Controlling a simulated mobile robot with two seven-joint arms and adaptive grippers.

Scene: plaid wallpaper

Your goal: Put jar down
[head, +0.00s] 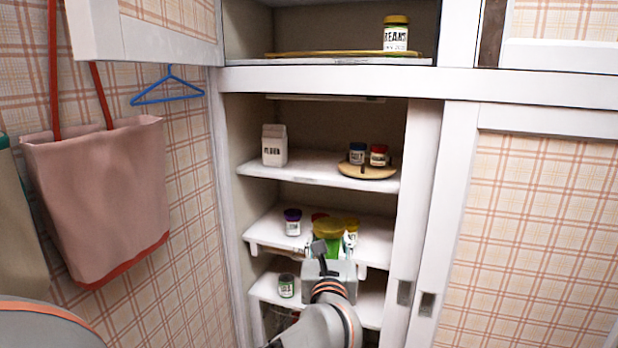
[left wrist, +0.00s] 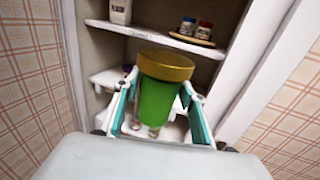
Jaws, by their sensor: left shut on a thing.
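The jar (head: 328,228), with a green body and a gold lid, is in my left gripper (head: 333,246) in front of the cabinet's middle shelf (head: 265,233). In the left wrist view the jar (left wrist: 163,108) is upright between the two teal-lined fingers of the left gripper (left wrist: 158,108), which is shut on it. The jar's base and the gap between it and the shelf are hidden. My right gripper is not in view.
Behind the jar are a purple-lidded jar (head: 292,222) and partly hidden jars. A small jar (head: 286,286) stands on the lower shelf. Above are a white carton (head: 274,145) and a round board (head: 367,172) with two small jars. A sliding door (head: 418,200) edges the opening's right.

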